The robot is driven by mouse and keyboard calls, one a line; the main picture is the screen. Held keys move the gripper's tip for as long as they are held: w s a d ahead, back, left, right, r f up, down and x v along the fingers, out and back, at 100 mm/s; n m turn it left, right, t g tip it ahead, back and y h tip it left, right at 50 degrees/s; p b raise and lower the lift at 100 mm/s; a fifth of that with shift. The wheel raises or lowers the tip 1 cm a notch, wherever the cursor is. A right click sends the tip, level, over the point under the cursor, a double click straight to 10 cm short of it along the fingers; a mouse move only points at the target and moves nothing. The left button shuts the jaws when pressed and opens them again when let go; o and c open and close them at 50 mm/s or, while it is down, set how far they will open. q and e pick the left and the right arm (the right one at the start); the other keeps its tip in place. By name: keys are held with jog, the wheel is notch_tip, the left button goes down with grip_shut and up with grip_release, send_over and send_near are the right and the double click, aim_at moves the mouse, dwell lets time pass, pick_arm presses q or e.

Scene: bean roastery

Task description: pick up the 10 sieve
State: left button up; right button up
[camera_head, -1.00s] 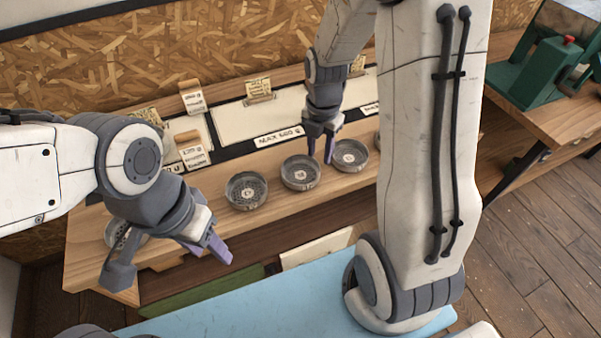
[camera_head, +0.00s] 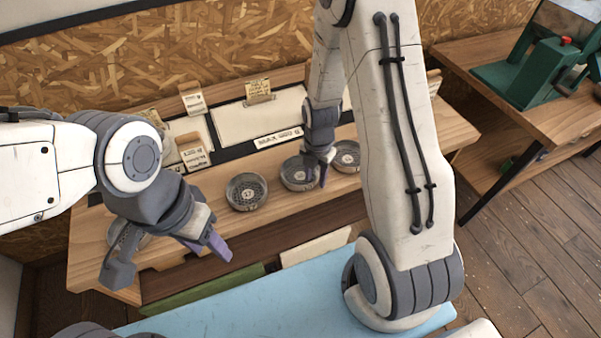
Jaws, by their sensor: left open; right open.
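Several round dark metal sieves stand in a row on the wooden bench. One sieve (camera_head: 247,192) reads something like 17, a second sieve (camera_head: 298,174) stands right of it, and a third sieve (camera_head: 346,157) is further right. A further sieve (camera_head: 128,236) at the left is partly hidden by my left gripper. The numbers are too small for me to tell which is the 10 sieve. My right gripper (camera_head: 322,170) is open and points down at the right side of the second sieve, partly covering it. My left gripper (camera_head: 168,262) is open and empty at the bench's front left.
Cards and a pale board (camera_head: 262,117) lie behind the sieves, with a paper label (camera_head: 278,137) in front of the board. A blue surface (camera_head: 250,298) is nearest me. A green machine (camera_head: 535,72) stands on another table at the right.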

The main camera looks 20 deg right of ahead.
grip_shut()
dwell(1.4)
